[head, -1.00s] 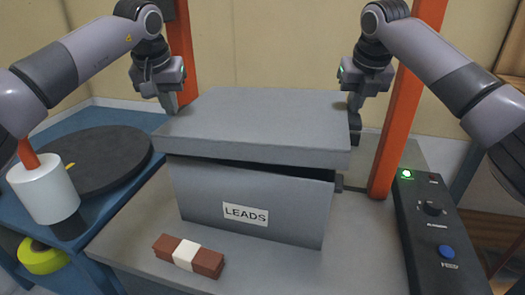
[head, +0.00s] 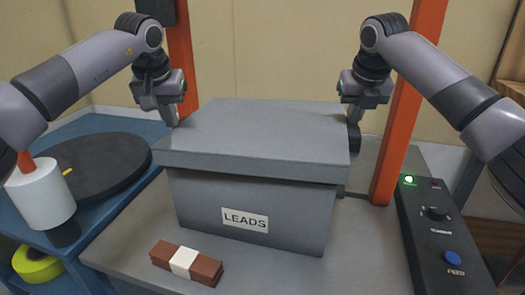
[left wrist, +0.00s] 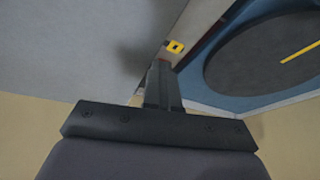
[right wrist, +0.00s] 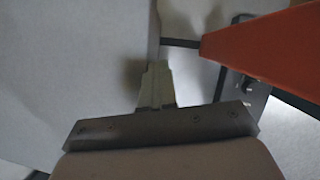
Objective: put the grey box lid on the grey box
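The grey box (head: 250,208) stands on the grey table with a "LEADS" label on its front. The grey box lid (head: 255,130) sits level over the box top, and no dark gap shows along its front edge. My left gripper (head: 172,118) is at the lid's left edge and my right gripper (head: 355,135) at its right edge, both pointing down and apparently shut on its rim. The lid's top fills the left of the left wrist view (left wrist: 70,50) and of the right wrist view (right wrist: 70,70). The inner fingers are hidden.
A brown block with a white band (head: 185,263) lies in front of the box. Orange posts rise behind both sides, the right one (head: 400,125) close to my right gripper. A black control panel (head: 440,220) is at right. A dark round disc (head: 100,165) lies on the blue surface at left.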

